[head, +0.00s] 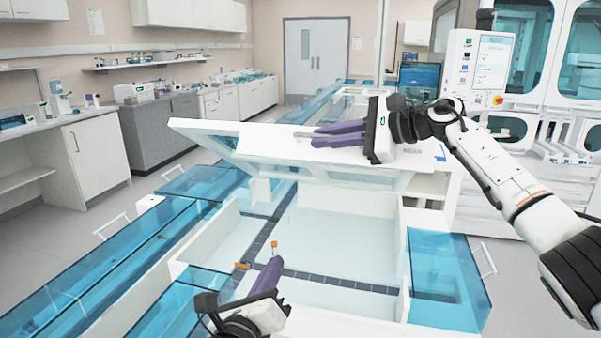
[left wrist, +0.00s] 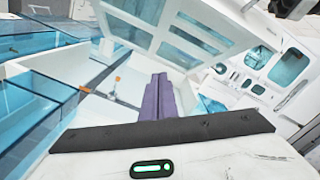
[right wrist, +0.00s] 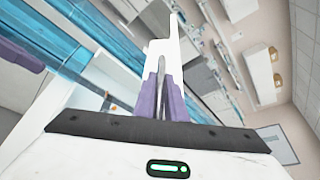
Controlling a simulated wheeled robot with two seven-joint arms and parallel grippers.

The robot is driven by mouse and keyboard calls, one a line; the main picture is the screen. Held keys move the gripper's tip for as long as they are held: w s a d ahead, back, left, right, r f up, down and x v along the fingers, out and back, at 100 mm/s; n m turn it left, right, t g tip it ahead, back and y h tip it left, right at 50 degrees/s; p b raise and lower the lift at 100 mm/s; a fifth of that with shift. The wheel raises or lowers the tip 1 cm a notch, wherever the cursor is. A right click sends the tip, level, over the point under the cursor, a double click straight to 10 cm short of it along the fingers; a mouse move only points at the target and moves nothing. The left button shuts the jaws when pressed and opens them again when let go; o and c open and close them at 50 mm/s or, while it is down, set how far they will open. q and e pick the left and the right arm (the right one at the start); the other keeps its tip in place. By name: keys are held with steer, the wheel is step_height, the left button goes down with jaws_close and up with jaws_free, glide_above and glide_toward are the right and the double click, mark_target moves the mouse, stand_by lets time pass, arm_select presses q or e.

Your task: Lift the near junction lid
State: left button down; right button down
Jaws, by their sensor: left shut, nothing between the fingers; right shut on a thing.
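The near junction lid (head: 232,150) is a white frame with clear panes. It stands raised and tilted above the open white junction box (head: 345,235); its paned underside shows in the left wrist view (left wrist: 185,40). My right gripper (head: 318,136) is shut on the lid at its raised edge, and in the right wrist view its purple fingers close around a grey bar-like part (right wrist: 162,72). My left gripper (head: 272,264) is shut and empty, low over the front of the box, its purple fingers pointing away from me. It is apart from the lid.
Orange-capped pieces (head: 241,265) are at the dark track (head: 335,283) inside the box, close to my left fingers. Blue transparent covers flank the box on the left (head: 130,250) and right (head: 447,270). A screen panel (head: 482,68) stands at the back right.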

arm_select(q)
step_height(320, 180, up, 9)
steer(key=w+d+m+t+h, duration=0.1)
steer(key=w+d+m+t, duration=0.1)
steer(key=m, duration=0.5)
arm_select(e)
steer(key=shift+f, duration=0.15)
arm_select(q)
steer(key=r+x, duration=0.3)
steer(key=x, duration=1)
steer(key=shift+s+r, duration=0.15)
steer(key=shift+s, duration=0.05)
